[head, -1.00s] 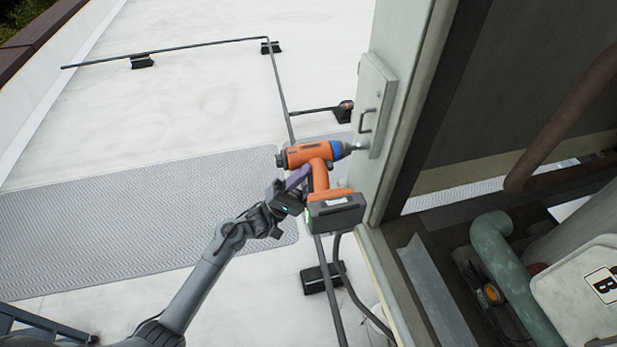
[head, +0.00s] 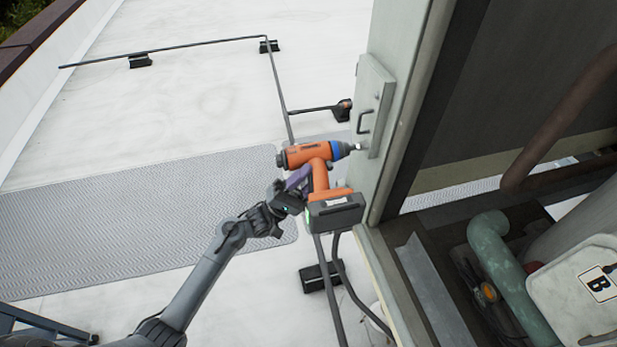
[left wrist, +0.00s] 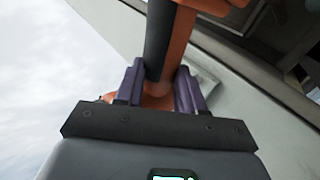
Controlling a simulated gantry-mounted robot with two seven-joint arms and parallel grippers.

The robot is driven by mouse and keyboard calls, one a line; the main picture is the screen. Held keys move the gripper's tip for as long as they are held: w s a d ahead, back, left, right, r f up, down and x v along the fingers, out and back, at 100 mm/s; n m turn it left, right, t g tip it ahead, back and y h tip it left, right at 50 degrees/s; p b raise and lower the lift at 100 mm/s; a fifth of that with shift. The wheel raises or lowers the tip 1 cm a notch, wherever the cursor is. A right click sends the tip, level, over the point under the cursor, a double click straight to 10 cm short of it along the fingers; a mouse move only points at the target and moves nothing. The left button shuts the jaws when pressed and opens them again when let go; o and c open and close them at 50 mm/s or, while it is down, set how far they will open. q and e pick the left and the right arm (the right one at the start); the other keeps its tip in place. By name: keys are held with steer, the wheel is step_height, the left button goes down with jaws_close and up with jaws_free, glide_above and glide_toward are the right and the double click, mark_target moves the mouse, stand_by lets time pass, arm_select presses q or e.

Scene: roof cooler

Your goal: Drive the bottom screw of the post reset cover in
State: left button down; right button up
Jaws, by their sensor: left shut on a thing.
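My left gripper (head: 297,190) is shut on the handle of an orange and black cordless driver (head: 306,155). In the left wrist view its purple finger pads (left wrist: 160,92) lie on both sides of the driver's handle (left wrist: 172,45). The driver's blue collar and bit point right, at the lower part of the grey post reset cover (head: 373,105), which has a pull handle and sits on the post. The bit's tip is at or very near the cover's lower edge; I cannot tell whether it touches the bottom screw, which is hidden or too small to see. My right gripper is not in view.
The pale post (head: 397,60) stands right beside the driver. An open unit with a green pipe (head: 500,265) and a white box marked B (head: 590,285) lies to the right. A grey walkway mat (head: 130,220) and dark conduit (head: 275,80) lie on the roof.

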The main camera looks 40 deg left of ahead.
arm_select(q)
steer(key=shift+w+r, duration=0.1)
steer(key=shift+r, duration=0.1)
stand_by(0.5)
steer(key=shift+p, duration=0.35)
steer(key=s+a+p, duration=0.3)
steer(key=s+a, duration=0.1)
steer(key=s, duration=0.1)
steer(key=shift+s+a, duration=0.15)
stand_by(1.0)
stand_by(1.1)
